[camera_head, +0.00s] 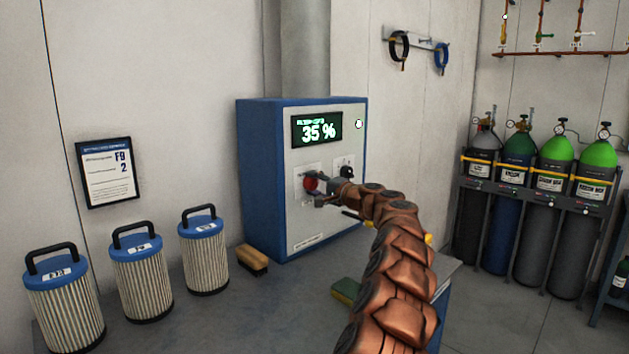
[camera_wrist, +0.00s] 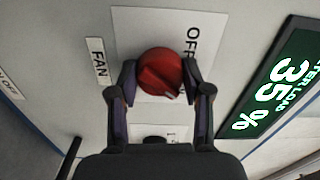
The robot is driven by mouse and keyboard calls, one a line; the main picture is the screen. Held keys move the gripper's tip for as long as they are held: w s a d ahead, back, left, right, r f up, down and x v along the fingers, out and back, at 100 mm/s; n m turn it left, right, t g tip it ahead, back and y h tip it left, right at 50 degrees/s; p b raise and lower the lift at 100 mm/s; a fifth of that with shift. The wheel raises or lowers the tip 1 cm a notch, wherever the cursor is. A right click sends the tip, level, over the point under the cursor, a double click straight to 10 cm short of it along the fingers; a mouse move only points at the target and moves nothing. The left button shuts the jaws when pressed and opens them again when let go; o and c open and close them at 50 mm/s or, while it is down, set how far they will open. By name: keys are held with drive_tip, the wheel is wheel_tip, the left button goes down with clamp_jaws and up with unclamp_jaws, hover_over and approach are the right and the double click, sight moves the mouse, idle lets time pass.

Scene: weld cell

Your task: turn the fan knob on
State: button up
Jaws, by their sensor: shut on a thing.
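The fan knob (camera_wrist: 160,74) is red and round and sits on a white plate on the front of a blue and white filter unit (camera_head: 301,245). In the wrist view a FAN label (camera_wrist: 98,63) is beside it and the word OFF (camera_wrist: 191,40) is printed on the plate. The knob also shows in the head view (camera_head: 310,183), partly behind my gripper. My gripper (camera_wrist: 160,82) has one finger on each side of the knob and is shut on it. The knob's pointer mark is hard to read.
A display (camera_head: 317,128) on the unit reads 35 %. A black switch (camera_head: 346,162) sits right of the knob. Several filter cartridges (camera_head: 203,262) and a brush (camera_head: 252,260) stand on the bench to the left. A sponge (camera_head: 346,290) lies by my arm. Gas cylinders (camera_head: 535,225) stand at right.

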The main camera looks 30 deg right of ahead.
drive_tip(key=shift+m+p, duration=0.3)
drive_tip(key=shift+m, duration=0.4)
drive_tip(key=o, duration=1.2)
drive_tip(key=shift+c, duration=0.2)
drive_tip(key=v, duration=1.2)
